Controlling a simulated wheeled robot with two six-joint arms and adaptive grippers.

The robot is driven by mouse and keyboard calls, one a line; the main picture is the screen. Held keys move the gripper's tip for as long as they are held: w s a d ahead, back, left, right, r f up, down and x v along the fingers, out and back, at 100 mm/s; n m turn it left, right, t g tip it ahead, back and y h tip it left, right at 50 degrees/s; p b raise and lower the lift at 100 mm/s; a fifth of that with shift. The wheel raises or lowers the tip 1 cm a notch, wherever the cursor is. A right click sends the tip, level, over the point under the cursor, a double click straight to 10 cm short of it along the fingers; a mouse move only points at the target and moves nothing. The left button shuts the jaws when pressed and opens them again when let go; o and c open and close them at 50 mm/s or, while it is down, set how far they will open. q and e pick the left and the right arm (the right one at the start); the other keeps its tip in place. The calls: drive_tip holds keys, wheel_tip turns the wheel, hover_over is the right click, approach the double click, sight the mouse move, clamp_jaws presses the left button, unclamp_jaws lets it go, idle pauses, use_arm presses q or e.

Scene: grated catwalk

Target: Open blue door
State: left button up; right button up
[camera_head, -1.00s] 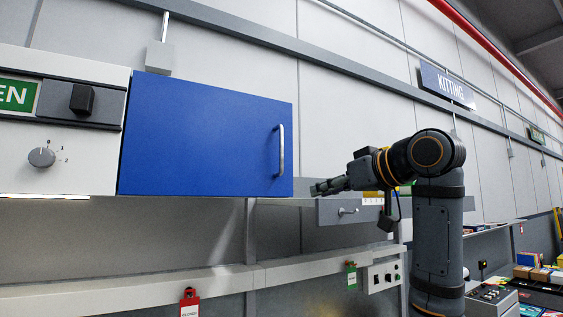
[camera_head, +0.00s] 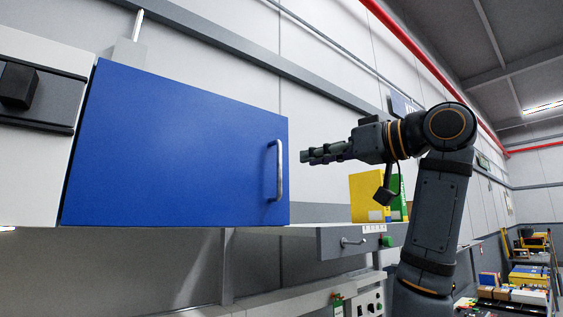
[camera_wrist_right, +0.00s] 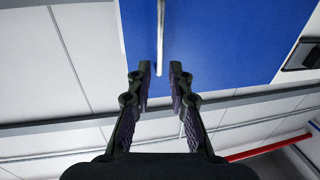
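The blue door (camera_head: 170,150) is the flat front of a wall cabinet in the head view and looks shut. Its silver upright handle (camera_head: 279,170) is near the right edge. My right gripper (camera_head: 304,156) points left, just right of the handle with a small gap, level with its upper half. In the right wrist view the gripper (camera_wrist_right: 160,68) is open and empty. The handle (camera_wrist_right: 160,30) lies ahead, lined up with the gap between the fingers, against the blue door (camera_wrist_right: 215,40). My left gripper is not in view.
A white panel with a black knob (camera_head: 18,85) adjoins the door on the left. Right of the door, a yellow binder (camera_head: 367,196) stands on a shelf above a grey drawer (camera_head: 335,240). The wall space in front of the door looks clear.

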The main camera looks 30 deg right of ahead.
sight(279, 191)
drive_tip(key=p+x, duration=0.1)
drive_tip(key=x, duration=0.4)
drive_tip(key=p+x, duration=0.1)
drive_tip(key=x, duration=0.4)
drive_tip(key=shift+w+f+p, duration=0.1)
drive_tip(key=shift+f+p, duration=0.15)
drive_tip(key=shift+p, duration=0.1)
drive_tip(key=shift+s+d, duration=0.1)
drive_tip(key=shift+s, duration=0.1)
drive_tip(key=shift+w, duration=0.1)
drive_tip(key=shift+c, duration=1.1)
clamp_jaws()
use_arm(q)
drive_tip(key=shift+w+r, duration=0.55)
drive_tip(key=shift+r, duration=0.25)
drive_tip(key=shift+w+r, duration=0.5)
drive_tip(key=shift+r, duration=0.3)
use_arm(e)
drive_tip(key=shift+w, duration=0.1)
